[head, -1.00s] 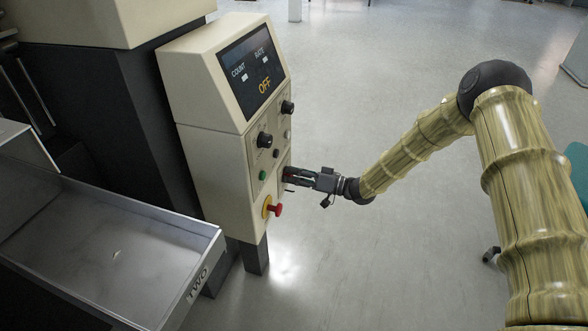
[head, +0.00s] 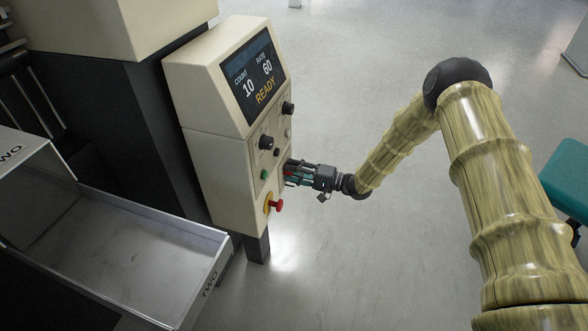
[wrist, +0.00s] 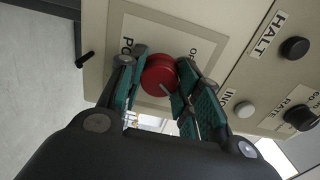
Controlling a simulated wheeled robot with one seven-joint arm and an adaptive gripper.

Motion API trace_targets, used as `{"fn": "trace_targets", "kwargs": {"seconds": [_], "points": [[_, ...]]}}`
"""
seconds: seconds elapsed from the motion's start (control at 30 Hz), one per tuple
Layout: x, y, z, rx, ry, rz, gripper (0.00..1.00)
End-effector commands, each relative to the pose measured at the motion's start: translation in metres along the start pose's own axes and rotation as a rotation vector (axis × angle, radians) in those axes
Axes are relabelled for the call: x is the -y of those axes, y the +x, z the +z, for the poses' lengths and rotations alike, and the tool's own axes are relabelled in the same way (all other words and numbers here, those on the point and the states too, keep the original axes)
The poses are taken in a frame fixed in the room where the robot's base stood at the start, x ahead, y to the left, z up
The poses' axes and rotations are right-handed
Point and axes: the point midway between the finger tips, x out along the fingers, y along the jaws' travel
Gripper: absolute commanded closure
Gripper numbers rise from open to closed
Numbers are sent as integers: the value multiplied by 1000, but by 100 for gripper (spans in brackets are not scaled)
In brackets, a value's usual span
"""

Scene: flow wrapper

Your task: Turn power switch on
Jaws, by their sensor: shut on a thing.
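The power switch (wrist: 158,75) is a round red knob with a pale pointer line, on a plate with partly hidden lettering in the wrist view. My gripper (wrist: 160,85) has its two teal-padded fingers on either side of the knob, shut on it. In the head view my gripper (head: 290,170) reaches the right side of the control panel (head: 217,160), and the fingers mostly hide the knob. The display (head: 254,77) reads COUNT 10, RATE 60 and READY.
A red emergency button (head: 276,206) on a yellow base sits below my gripper. A metal tray (head: 130,225) stands at the left.

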Motion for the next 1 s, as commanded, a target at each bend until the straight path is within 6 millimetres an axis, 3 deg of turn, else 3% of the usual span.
{"fn": "trace_targets", "kwargs": {"seconds": [0.3, 0.9, 0.93, 1.0], "points": [[0, 0, 0, 0, 139, 1, 90], [-1, 0, 0, 0, 172, 1, 90], [-1, 0, 0, 0, 172, 1, 61], [0, 0, 0, 0, 172, 1, 48]]}}
